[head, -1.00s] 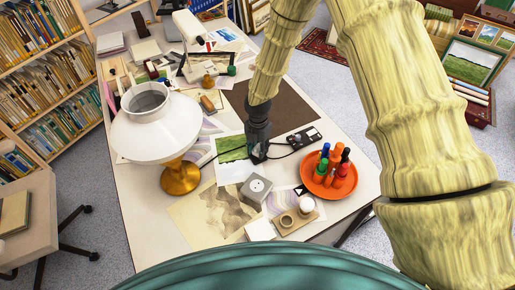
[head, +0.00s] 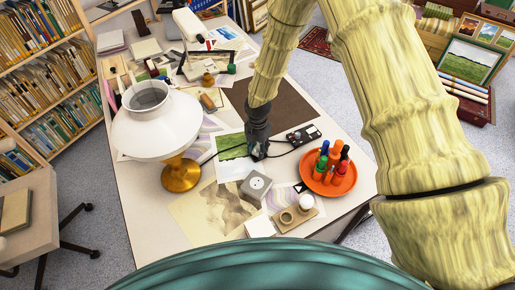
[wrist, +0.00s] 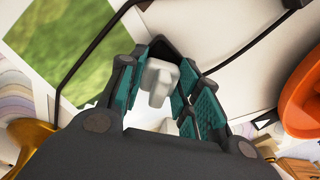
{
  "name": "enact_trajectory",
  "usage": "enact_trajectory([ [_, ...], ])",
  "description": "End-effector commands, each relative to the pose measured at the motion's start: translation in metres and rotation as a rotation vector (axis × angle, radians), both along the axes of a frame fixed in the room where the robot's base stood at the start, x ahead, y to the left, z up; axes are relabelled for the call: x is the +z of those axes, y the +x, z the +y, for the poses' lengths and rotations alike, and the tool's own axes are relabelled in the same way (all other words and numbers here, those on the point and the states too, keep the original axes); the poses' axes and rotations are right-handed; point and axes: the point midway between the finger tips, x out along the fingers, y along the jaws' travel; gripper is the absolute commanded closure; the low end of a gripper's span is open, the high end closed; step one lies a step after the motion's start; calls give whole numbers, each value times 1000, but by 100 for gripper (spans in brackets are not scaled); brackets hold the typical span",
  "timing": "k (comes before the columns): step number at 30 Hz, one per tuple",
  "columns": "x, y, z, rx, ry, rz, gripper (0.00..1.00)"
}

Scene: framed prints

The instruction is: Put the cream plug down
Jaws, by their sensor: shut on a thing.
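My gripper (head: 257,148) points down over the table, above the right edge of a green landscape print (head: 232,150). In the wrist view its teal-padded fingers are closed around the cream plug (wrist: 159,80), a small pale block with a raised part. The plug is mostly hidden by my gripper in the head view. I cannot tell whether it touches the surface below. A grey socket box (head: 256,187) stands in front of my gripper, apart from it.
An orange tray (head: 346,190) with several coloured bottles is at the right. A black power strip (head: 303,135) with a cable lies behind it. A white lamp with a gold base (head: 181,174) stands at the left. A brown mat (head: 290,104) is bare farther back.

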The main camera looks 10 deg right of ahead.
Motion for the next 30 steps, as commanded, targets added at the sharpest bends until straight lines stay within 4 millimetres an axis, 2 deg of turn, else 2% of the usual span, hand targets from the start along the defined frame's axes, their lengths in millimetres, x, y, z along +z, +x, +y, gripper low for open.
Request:
enact_trajectory([
  [1, -7, -5, 0, -1, 1, 8, 100],
  [2, -8, -5, 0, -1, 0, 8, 61],
  [4, -8, -5, 0, 0, 0, 10, 49],
  [5, -9, -6, 1, 0, 1, 11, 45],
  [24, -6, -5, 0, -1, 0, 8, 45],
  [30, 10, -4, 0, 0, 0, 6, 45],
])
